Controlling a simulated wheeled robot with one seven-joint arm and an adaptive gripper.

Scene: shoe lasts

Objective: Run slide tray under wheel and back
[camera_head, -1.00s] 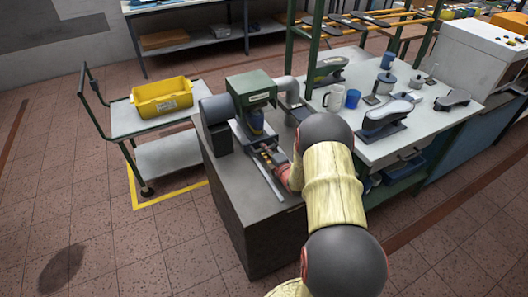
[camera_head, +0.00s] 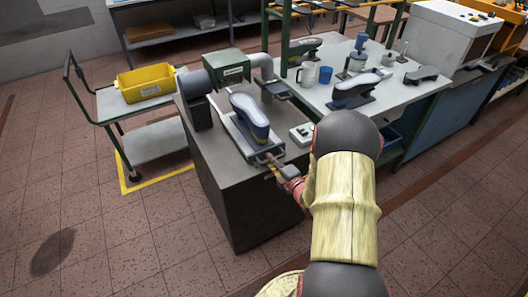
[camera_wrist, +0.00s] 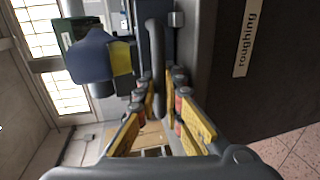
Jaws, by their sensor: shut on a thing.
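The slide tray (camera_head: 228,127) sticks out in front of the machine's green hood (camera_head: 228,66) on the dark cabinet. In the wrist view the last (camera_wrist: 92,58) shows blue with a yellow patch. My gripper (camera_head: 277,171) is at the tray's front end. In the wrist view its yellow-padded fingers (camera_wrist: 160,98) are shut on the tray's dark handle bar (camera_wrist: 156,45). The wheel is not visible; the hood hides that area.
A small white box (camera_head: 302,134) sits right of the tray. The bench (camera_head: 325,108) at right carries shoe lasts, a clear mug and a blue cup. A trolley (camera_head: 105,103) with a yellow bin (camera_head: 145,83) stands left. A "roughing" label (camera_wrist: 245,38) marks the cabinet.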

